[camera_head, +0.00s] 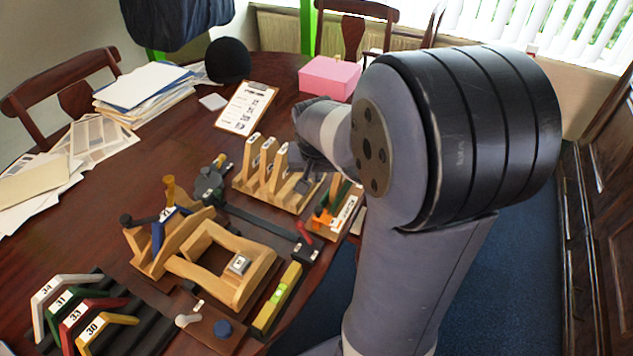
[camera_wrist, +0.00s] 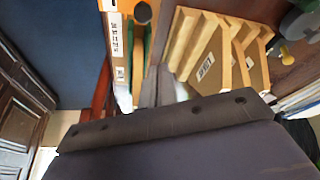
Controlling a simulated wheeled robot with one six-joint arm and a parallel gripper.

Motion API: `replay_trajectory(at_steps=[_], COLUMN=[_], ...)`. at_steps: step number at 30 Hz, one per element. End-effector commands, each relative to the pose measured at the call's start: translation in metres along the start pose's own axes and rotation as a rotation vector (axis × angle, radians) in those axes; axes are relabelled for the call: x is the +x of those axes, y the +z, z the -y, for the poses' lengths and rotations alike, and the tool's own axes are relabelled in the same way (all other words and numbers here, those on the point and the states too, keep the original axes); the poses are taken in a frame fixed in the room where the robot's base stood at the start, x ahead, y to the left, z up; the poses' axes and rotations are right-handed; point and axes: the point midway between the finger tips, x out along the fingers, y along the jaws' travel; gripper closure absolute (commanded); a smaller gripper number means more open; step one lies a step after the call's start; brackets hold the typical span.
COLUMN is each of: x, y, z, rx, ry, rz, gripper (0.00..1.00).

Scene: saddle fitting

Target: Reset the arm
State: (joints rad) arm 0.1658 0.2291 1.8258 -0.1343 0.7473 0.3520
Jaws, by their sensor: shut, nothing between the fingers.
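My arm fills the right half of the head view, bent over the right edge of the table. My gripper (camera_head: 312,165) is at the end of it, partly hidden behind the arm, close above the slotted wooden rack (camera_head: 277,178). In the wrist view the fingers of my gripper (camera_wrist: 163,88) are together with nothing held. The wooden rack (camera_wrist: 215,55) is to the right of the fingers there, and a labelled wooden tray (camera_wrist: 117,45) is to the left.
The wooden table (camera_head: 130,190) holds a wooden saddle stand (camera_head: 205,262), numbered coloured angle pieces (camera_head: 85,305), a yellow level (camera_head: 278,296), a clipboard (camera_head: 246,107), a pink box (camera_head: 329,78) and papers (camera_head: 140,90). Blue carpet (camera_head: 515,250) shows beyond the table's right edge.

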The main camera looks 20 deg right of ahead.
Motion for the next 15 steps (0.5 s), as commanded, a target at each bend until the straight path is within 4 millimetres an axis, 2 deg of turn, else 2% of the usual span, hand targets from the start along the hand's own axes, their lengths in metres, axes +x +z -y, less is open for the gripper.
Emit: replay_trajectory(at_steps=[1, 6, 15], x=[-0.011, -0.034, -0.045], y=[-0.001, -0.001, 0.0], z=[0.0, 0.0, 0.0], rx=[0.0, -0.001, -0.001], ry=[-0.001, 0.0, 0.0], rz=[-0.004, -0.002, 0.0], gripper=[1.0, 1.0, 1.0])
